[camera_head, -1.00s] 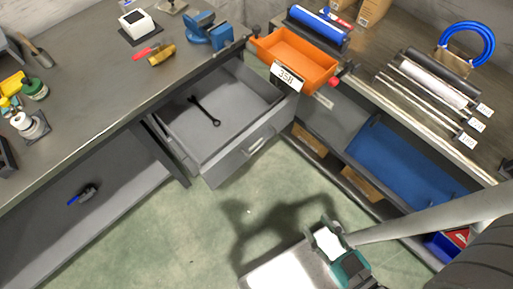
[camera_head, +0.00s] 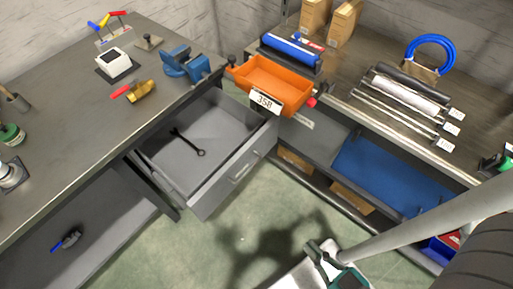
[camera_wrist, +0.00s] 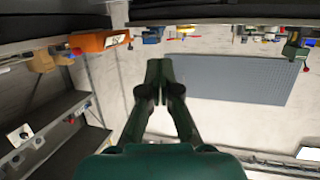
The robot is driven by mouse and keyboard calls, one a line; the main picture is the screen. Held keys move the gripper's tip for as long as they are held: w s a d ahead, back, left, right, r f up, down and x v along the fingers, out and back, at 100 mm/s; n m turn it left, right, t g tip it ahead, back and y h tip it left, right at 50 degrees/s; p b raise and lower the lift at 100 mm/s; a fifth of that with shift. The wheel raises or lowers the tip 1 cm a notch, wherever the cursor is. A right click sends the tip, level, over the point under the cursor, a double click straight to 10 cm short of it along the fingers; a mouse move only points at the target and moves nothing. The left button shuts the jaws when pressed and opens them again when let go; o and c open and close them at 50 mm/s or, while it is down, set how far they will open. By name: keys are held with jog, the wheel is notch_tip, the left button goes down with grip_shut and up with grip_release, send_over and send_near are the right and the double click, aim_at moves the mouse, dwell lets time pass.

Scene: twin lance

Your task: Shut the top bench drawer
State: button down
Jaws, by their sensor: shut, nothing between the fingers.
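The top bench drawer (camera_head: 236,172) is grey and stands pulled out from under the left workbench (camera_head: 60,150) in the head view. Its handle (camera_head: 243,172) is on its front face, and a dark wrench (camera_head: 187,142) lies inside. In the wrist view my gripper (camera_wrist: 158,68) is dark green, with its fingers together and nothing between them. It is in front of a pale wall, apart from the drawer. I cannot make out the drawer surely in the wrist view.
An orange bin (camera_head: 270,85) marked 358 sits at the right bench's edge, close above the drawer's corner. A blue vise (camera_head: 188,66) is on the left bench. Rolls and rods (camera_head: 405,98) lie on the right bench. Green floor (camera_head: 235,225) before the drawer is clear.

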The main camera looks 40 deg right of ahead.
jog(key=w+d+f+m+g+h, duration=0.1)
jog(key=w+d+f+m+g, duration=0.2)
jog(key=f, duration=0.7)
jog(key=w+f+m+g+h, duration=0.1)
jog(key=w+f+m, duration=0.25)
jog(key=f, duration=0.55)
jog(key=m+t+y, duration=0.7)
jog(key=m, duration=0.1)
send_near(276, 127)
jog(key=x, duration=0.7)
jog(key=shift+w+f, duration=0.1)
jog(key=shift+w, duration=0.05)
